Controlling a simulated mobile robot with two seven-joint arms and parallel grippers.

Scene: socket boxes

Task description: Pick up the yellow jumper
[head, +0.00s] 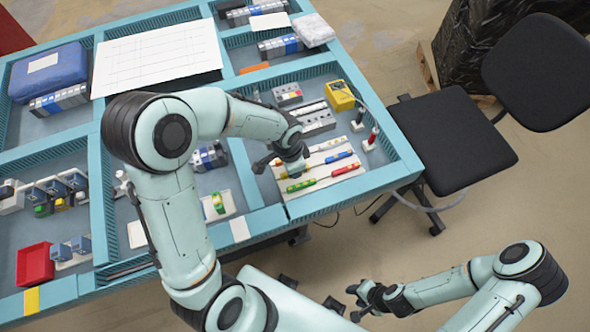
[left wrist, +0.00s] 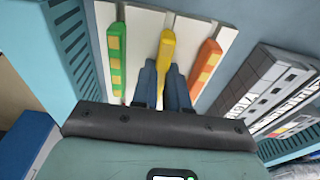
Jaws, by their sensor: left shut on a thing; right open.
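The yellow jumper (left wrist: 166,45) lies in the middle of a white holder (left wrist: 143,45) in the left wrist view. A green and yellow jumper (left wrist: 116,50) is to its left and an orange and yellow one (left wrist: 206,62) to its right. My left gripper (left wrist: 164,75) is shut on the near end of the yellow jumper, which still lies along the holder. In the head view my left gripper (head: 295,170) is over the holder and hides most of the yellow jumper. My right gripper (head: 356,301) is open and empty, off the table's front side.
Grey connector blocks (left wrist: 270,90) stand right of the holder in the left wrist view. A yellow box (head: 340,96) is behind in the same compartment. The blue-green table frame (head: 345,192) has raised dividers. A black chair (head: 455,130) stands at the right.

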